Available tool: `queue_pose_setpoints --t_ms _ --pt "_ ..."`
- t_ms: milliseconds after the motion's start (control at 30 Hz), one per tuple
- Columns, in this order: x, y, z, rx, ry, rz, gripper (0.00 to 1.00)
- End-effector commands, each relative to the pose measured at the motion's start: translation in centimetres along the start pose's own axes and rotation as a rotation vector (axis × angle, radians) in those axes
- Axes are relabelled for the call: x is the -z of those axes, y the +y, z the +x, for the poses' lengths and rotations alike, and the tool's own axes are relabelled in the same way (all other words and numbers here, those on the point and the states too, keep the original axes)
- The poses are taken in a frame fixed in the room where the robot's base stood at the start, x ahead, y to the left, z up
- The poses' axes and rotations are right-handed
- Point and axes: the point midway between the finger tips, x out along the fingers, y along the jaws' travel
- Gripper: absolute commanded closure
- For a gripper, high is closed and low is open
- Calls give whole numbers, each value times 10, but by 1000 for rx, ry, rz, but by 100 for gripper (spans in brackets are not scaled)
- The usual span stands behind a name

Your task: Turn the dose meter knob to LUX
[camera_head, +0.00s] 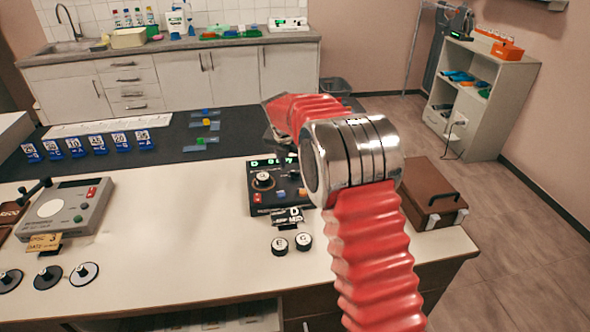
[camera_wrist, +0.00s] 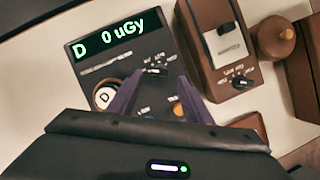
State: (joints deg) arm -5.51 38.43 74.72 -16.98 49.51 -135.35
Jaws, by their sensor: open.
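A black panel (camera_wrist: 88,72) with a lit display reading "D 0 uGy" lies under my gripper in the wrist view; it also shows in the head view (camera_head: 262,207). A small dark knob (camera_wrist: 156,72) on it sits near my fingertips, its markings too small to read. My gripper (camera_wrist: 157,84) is open, its dark fingers pointing at the panel; contact cannot be told. A white-topped knob marked D (camera_wrist: 104,97) is left of the fingers. Right of the panel is a brown device (camera_wrist: 199,32) with a dark knob (camera_wrist: 240,82) and tiny lettering.
Two caps marked E (camera_head: 280,245) and G (camera_head: 303,241) lie in front of the panel. A brown case (camera_head: 425,185) stands right of my arm. A grey device (camera_head: 65,215) and several round knobs are at left. The white table between is clear.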

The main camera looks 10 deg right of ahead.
Motion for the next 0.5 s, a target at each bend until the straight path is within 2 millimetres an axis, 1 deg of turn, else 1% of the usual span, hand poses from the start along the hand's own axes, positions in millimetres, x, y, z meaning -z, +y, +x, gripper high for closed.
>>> queue_pose_setpoints --t_ms 33,100,233,333,500 --pt "0 -1 9 2 2 0 55" --pt "0 0 19 1 1 0 55" --pt "0 0 33 1 1 0 55" --pt "0 0 38 0 0 0 55" --pt "0 0 40 -1 -1 -1 55"
